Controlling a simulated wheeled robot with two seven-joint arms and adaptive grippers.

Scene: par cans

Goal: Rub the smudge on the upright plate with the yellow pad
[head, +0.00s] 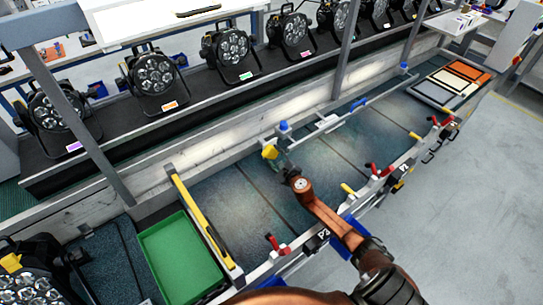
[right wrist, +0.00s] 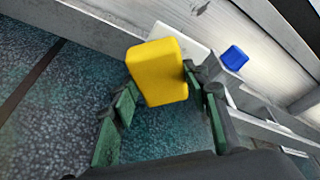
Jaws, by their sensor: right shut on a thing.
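The yellow pad (right wrist: 160,68) is held between the green-lined fingers of my right gripper (right wrist: 160,88), which is shut on it. In the head view the pad (head: 270,152) shows at the tip of my right gripper (head: 280,162), above the dark bench surface and near its back wall. A pale flat plate (right wrist: 163,34) shows just behind the pad in the right wrist view, partly hidden by it. I cannot tell whether pad and plate touch. No smudge can be made out. My left gripper is not in view.
A blue knob (right wrist: 234,58) is right of the pad; it shows in the head view (head: 284,126) too. A green tray (head: 180,262) is at left. Red-handled clamps (head: 276,245) line the front edge. Several par cans (head: 153,78) stand on the shelf behind.

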